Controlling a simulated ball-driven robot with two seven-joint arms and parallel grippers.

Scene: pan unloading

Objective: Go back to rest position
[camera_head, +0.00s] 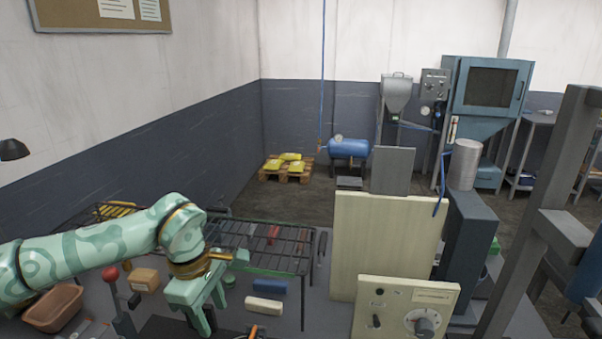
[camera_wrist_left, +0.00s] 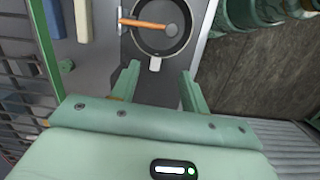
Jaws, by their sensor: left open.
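My left gripper (camera_head: 207,318) is open over the near part of the grey worktop in the head view. Its two fingers also show in the left wrist view (camera_wrist_left: 161,80), spread apart with nothing between them. A dark round pan (camera_wrist_left: 158,43) with a light rim lies beyond the fingertips, apart from them. A tool with an orange handle (camera_wrist_left: 145,23) and a grey round head lies across the pan. In the head view my gripper and the bottom edge hide most of the pan. My right gripper is not in view.
A black wire rack (camera_head: 265,240) stands behind my left gripper. A blue block (camera_head: 269,286) and a cream block (camera_head: 263,305) lie to its right. A brown bin (camera_head: 52,308) and a red-knobbed lever (camera_head: 111,274) are to its left. A cream control panel (camera_head: 405,309) stands right.

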